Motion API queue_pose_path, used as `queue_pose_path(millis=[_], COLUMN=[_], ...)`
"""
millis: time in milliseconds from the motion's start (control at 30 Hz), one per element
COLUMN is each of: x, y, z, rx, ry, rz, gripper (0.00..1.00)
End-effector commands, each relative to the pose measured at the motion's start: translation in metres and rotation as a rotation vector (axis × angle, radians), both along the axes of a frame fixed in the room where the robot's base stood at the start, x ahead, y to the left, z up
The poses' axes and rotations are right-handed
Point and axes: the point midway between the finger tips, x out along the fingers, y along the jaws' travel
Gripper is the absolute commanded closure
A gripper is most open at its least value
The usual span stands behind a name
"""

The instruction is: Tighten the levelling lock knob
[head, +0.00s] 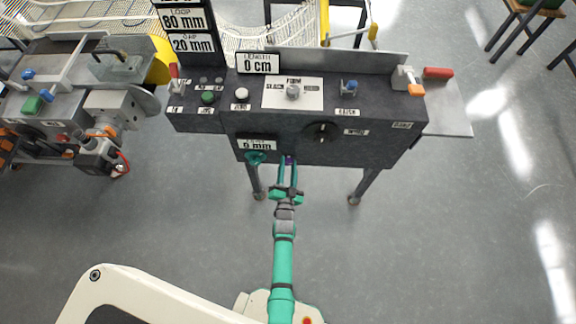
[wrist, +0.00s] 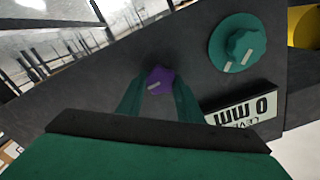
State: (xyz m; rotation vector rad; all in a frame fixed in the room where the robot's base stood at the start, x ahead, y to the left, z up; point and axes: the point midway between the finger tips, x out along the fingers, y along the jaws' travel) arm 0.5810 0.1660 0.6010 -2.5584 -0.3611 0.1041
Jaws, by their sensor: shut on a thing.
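A small purple knob (wrist: 160,79) with a pale pointer line sits on the dark front face of the machine. In the wrist view my gripper (wrist: 158,92) has its two green fingers on either side of this knob, shut on it. In the head view my gripper (head: 288,163) reaches the lower front panel, and only a bit of the purple knob (head: 289,159) shows between the fingers. A larger teal knob (wrist: 238,46) with a white line is beside it, above a "0 mm" level display (wrist: 240,108). The head view shows this teal knob (head: 255,158) left of my gripper.
The dark control box (head: 375,152) carries a black dial (head: 321,132), a green button (head: 208,97), a white button (head: 241,94) and a blue switch (head: 349,86). Another machine (head: 70,90) stands at the left. The grey floor (head: 450,230) at the right is clear.

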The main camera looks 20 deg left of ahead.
Motion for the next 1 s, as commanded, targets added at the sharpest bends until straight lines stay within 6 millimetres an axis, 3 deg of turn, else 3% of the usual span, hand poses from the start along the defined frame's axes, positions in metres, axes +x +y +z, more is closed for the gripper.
queue_pose_path(millis=[733,767,800,1000], x=[-0.0001,-0.0001,-0.0002,0.0], y=[-0.0018,-0.0018,-0.0016,-0.001], z=[-0.0006,-0.0006,-0.0006,-0.0004], rx=[0.081,0.081,0.081,0.08], ry=[0.024,0.024,0.024,0.023], rz=[-0.003,-0.003,-0.003,-0.001], gripper=[0.9,0.6,0.5,0.48])
